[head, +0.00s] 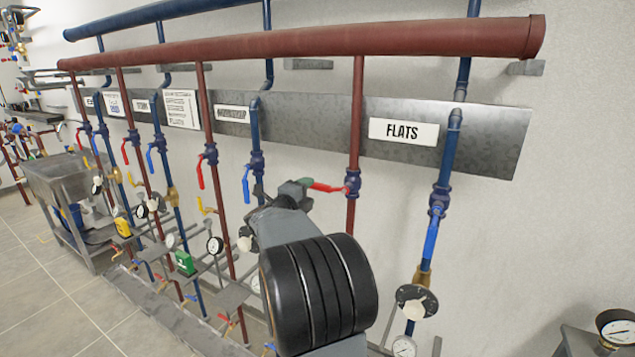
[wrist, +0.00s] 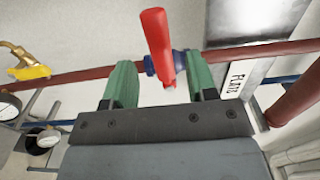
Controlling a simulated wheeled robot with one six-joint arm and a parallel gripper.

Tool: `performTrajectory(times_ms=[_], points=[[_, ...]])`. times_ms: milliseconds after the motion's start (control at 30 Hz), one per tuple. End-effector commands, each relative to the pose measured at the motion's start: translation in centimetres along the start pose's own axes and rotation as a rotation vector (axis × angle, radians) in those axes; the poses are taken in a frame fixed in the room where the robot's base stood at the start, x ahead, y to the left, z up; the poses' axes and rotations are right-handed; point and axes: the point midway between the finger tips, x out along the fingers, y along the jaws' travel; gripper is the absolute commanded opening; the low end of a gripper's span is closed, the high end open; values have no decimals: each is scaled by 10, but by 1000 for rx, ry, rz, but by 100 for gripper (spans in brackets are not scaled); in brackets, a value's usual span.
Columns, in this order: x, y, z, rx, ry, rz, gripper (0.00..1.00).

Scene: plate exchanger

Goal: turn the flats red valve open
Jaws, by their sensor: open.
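The flats red valve has a red lever handle (head: 326,187) on a blue body (head: 352,183) on the vertical red pipe below the FLATS sign (head: 404,131). In the head view the handle points left, roughly crosswise to the pipe. My gripper (head: 298,187) is at the handle's free end. In the wrist view the red handle (wrist: 157,45) lies between the two green fingers of my open gripper (wrist: 158,68), with a gap on each side. The blue valve body (wrist: 180,62) shows behind the handle. The head view partly hides the fingers.
A blue flats valve handle (head: 431,238) hangs along the blue pipe to the right. More red and blue pipes with valves and gauges stand to the left, with a yellow handle (wrist: 32,72) near in the wrist view. A metal sink (head: 66,176) stands far left.

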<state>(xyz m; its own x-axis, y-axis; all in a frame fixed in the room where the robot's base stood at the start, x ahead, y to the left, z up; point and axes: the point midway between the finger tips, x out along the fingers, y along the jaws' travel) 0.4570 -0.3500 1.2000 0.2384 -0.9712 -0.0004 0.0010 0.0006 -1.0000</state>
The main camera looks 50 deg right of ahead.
Motion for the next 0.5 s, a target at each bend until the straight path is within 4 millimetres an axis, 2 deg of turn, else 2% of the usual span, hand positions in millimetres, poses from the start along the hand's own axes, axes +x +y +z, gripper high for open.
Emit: performTrajectory(times_ms=[33,200,500], points=[[11,-1,-1,-2,4,1,52],[37,-1,0,-2,1,1,52],[63,0,0,-2,-1,0,52]])
